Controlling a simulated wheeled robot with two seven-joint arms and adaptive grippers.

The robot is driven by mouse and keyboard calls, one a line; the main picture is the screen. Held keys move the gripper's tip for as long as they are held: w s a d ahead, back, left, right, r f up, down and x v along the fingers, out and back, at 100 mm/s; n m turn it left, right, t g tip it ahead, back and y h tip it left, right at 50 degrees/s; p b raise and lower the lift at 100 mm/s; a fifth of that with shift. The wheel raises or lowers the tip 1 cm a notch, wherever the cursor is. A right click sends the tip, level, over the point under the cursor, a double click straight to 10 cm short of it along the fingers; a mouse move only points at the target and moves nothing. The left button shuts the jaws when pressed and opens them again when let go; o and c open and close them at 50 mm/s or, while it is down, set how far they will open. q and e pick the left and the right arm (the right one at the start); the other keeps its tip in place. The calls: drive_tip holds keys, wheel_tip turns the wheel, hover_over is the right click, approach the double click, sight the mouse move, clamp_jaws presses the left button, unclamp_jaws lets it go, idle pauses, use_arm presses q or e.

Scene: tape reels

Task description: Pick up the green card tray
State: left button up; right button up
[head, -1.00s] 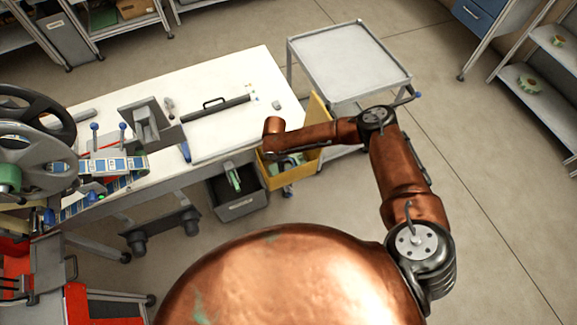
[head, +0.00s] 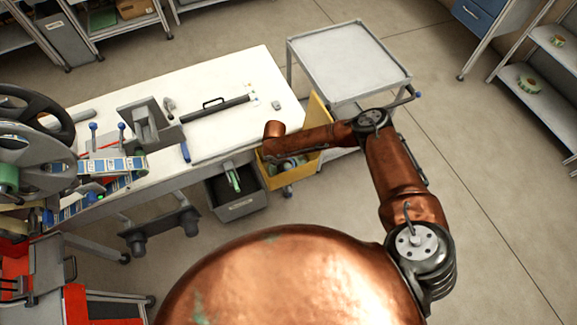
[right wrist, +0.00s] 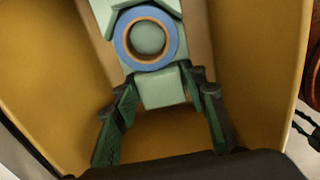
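A pale green piece (right wrist: 163,88) lies in the yellow bin (right wrist: 245,60) in the right wrist view. It looks like the green card tray, but its full shape is cut off at the top. A blue ring with an orange inner edge (right wrist: 148,38) lies on the green just beyond. My right gripper (right wrist: 164,84) is inside the bin, its two fingers spread on either side of the green piece's near end. Small gaps seem to show beside it. In the head view my arm hides this gripper, and part of the yellow bin (head: 318,110) shows. My left gripper is out of view.
A white-topped workbench (head: 225,130) with a reel machine (head: 35,150) stands at left. A grey bin (head: 240,207) with a green item (head: 233,177) sits beside the yellow bin. An empty grey cart (head: 345,60) stands behind. Floor at right is clear.

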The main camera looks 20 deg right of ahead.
drive_tip(key=shift+s+f, duration=0.2)
drive_tip(key=shift+f, duration=0.05)
drive_tip(key=c, duration=0.5)
drive_tip(key=shift+d, duration=0.1)
